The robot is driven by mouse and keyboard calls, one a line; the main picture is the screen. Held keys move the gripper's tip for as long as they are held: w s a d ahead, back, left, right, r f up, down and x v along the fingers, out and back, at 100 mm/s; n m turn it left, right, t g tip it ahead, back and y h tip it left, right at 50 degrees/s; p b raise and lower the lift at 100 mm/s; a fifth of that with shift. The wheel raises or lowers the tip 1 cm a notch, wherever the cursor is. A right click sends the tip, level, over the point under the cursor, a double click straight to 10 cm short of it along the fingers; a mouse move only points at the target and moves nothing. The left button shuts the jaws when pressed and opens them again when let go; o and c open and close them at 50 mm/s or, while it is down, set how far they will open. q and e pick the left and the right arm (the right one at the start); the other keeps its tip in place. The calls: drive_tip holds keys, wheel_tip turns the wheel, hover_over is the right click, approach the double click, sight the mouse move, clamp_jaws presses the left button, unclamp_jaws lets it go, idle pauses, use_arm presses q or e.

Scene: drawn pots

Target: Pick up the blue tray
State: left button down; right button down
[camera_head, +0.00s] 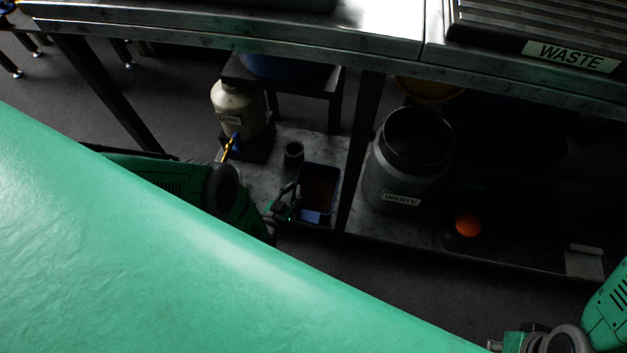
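The blue tray (311,216) is a small, deep rectangular container with a dark brownish inside. It rests on the lower shelf under the metal bench, left of the dark bench leg. My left gripper (289,198) is at the tray's left wall, near its front corner. Its fingers are small and dark, and I cannot tell whether they touch the tray or how far apart they are. My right gripper (497,345) shows only partly at the bottom right edge, far from the tray, and its fingertips are not clear.
The lower shelf (270,178) also holds a pale LUBE bottle (238,105), a small dark cup (293,153), a dark WASTE drum (398,185) and an orange ball (467,224). A bench leg (358,155) stands just right of the tray. The bench top (230,27) overhangs the shelf.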

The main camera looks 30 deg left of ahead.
use_arm(q)
drive_tip(key=shift+s+a, duration=0.15)
wheel_tip(320, 180, up, 10)
drive_tip(key=p, duration=0.7)
idle(0.5)
